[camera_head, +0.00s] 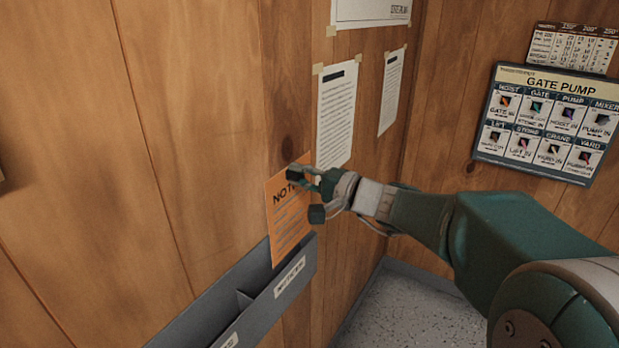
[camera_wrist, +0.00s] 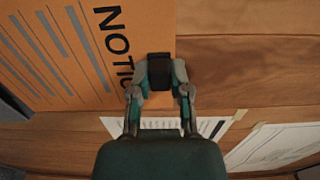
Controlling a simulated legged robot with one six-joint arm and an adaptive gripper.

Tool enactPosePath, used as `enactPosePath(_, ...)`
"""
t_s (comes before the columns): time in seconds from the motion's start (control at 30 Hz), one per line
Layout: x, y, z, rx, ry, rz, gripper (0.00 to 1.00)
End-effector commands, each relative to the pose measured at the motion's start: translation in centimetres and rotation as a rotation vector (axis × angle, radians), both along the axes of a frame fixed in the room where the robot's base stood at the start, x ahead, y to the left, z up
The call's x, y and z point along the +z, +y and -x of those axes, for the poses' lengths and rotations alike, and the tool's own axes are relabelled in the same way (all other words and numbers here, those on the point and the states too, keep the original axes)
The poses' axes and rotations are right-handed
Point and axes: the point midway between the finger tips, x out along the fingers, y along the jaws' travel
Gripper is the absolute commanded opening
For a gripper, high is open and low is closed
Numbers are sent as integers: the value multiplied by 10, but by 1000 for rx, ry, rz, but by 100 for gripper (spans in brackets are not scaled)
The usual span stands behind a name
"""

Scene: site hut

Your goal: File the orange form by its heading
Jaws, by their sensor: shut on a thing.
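The orange form (camera_head: 289,222) hangs upright in front of the wood wall, its lower edge close to the grey wall pocket rack. Its heading begins "NOT" in the head view; the wrist view shows "NOTIC" on the form (camera_wrist: 60,50), the rest hidden by my fingers. My gripper (camera_head: 309,190) is shut on the form's upper right edge; in the wrist view my gripper (camera_wrist: 160,72) covers the heading's end. The grey rack (camera_head: 232,290) has at least two pockets with white labels (camera_head: 290,277), too small to read. I cannot tell whether the form's lower edge is inside a pocket.
White sheets (camera_head: 337,115) are taped to the wall beyond the form, another sheet (camera_head: 392,92) farther right. Speckled floor (camera_head: 410,315) lies clear below.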

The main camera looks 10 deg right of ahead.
Motion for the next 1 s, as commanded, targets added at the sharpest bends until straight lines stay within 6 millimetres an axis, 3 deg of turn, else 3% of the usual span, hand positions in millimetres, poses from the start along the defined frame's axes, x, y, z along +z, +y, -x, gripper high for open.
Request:
enactPosePath(0.1, -1, 8, -6, 3, 1, -1, 0)
enactPosePath(1.0, -1, 14, -11, 1, -1, -1, 0)
